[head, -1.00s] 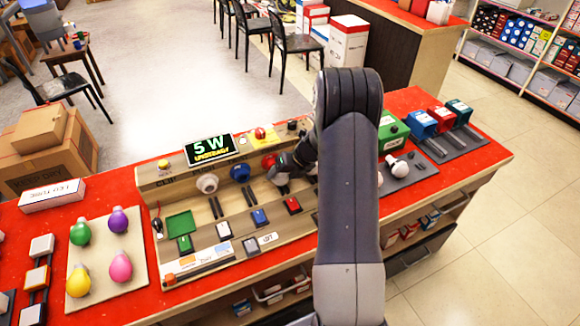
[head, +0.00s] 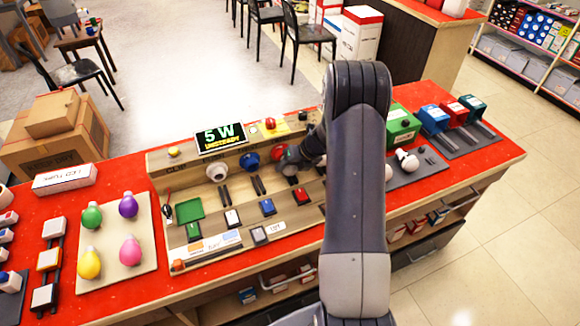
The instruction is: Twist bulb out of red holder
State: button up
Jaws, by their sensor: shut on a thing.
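The red holder (head: 277,152) is on the sloped back panel of the wooden test stand, right of the blue holder and the white holder. My gripper (head: 286,163) is at the red holder, just to its right and in front, shut on the bulb. The bulb itself is hidden by the gripper and I cannot tell how far it sits in the holder. My arm covers the area right of the gripper.
A display (head: 220,139) reads "5 W UNSTEADY". The blue holder (head: 249,161) and white holder (head: 217,173) are close by on the left. A white bulb (head: 407,160) lies on a dark tray at right. Coloured bulbs sit on a board (head: 147,217) at left.

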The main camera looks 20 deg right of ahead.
jog(key=shift+s+f+n+h+p, duration=0.15)
jog(key=shift+n+h+p, duration=0.15)
jog(key=shift+h+p, duration=1.45)
dwell(2.2)
jog(key=shift+a+p, duration=0.1)
jog(key=shift+p, duration=1.6)
dwell(1.0)
jog(key=shift+s+b, duration=1.2)
jog(key=shift+s, duration=0.55)
